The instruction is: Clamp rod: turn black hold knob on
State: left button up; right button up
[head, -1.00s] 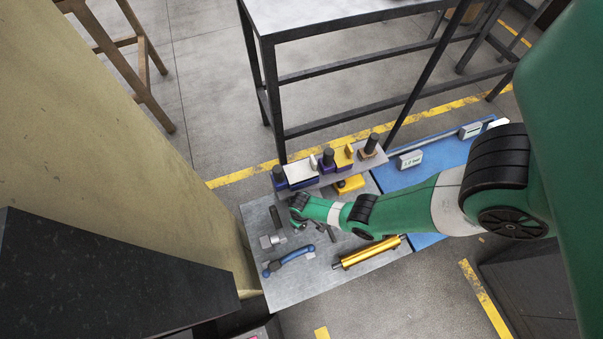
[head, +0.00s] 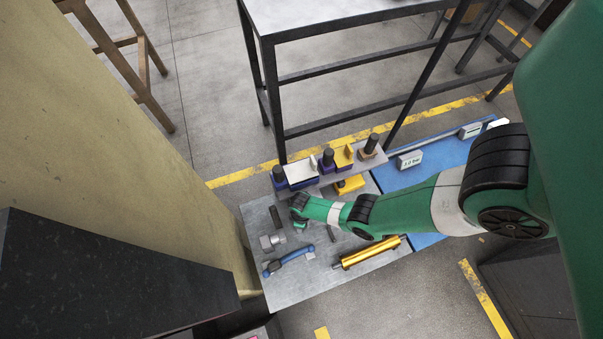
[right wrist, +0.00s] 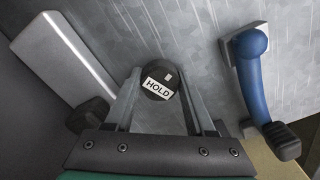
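The black hold knob (right wrist: 158,82) is round, with a white HOLD label that sits tilted in the right wrist view. My right gripper (right wrist: 160,88) has one fingertip on each side of the knob, with no clear gap, and looks shut on it. In the head view my right gripper (head: 300,224) is low over the left part of the grey metal plate (head: 290,288), and its wrist hides the knob. My left gripper is not in view.
A blue curved handle (right wrist: 249,75) lies right of the gripper; it also shows in the head view (head: 290,259). A golden cylinder (head: 371,252) lies at the plate's right. A raised shelf with several black-knobbed blocks (head: 328,158) stands behind. A tan wall (head: 150,190) is close on the left.

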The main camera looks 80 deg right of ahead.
grip_shut()
jog(key=m, duration=0.5)
jog(key=shift+m, duration=0.3)
jog(key=shift+o, duration=2)
grip_release()
notch_tip(320, 180, up, 5)
jog(key=p, duration=0.5)
jog(key=shift+r, duration=0.1)
